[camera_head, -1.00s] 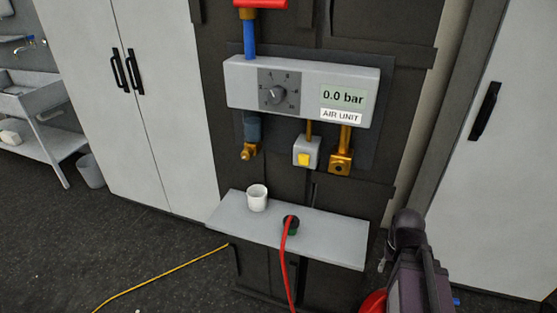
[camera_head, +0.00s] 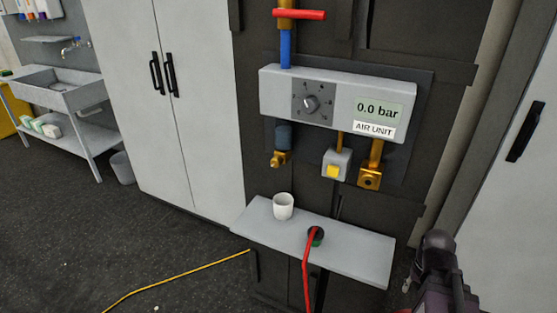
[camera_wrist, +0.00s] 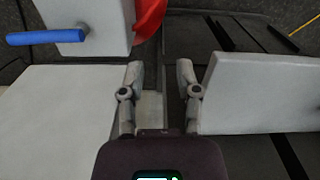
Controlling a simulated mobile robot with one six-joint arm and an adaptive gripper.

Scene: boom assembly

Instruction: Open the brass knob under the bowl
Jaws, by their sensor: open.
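The brass knob (camera_head: 280,159) sits at the bottom of the small blue bowl (camera_head: 284,134), under the left end of the grey air unit (camera_head: 277,97) in the head view. I cannot tell from its look whether it is open or shut. The unit's display (camera_head: 371,109) reads 0.0 bar. My gripper (camera_wrist: 160,75) is open and empty in the wrist view, its two fingers apart. The knob and bowl do not show in the wrist view. In the head view only part of my arm shows, low at the right, well away from the knob.
A white cup (camera_head: 283,206) and a red hose (camera_head: 307,270) end are on the grey shelf (camera_head: 360,257) below the unit. A yellow-button box (camera_head: 336,165) and a brass fitting (camera_head: 371,175) hang right of the knob. A red-handled valve (camera_head: 299,14) is above.

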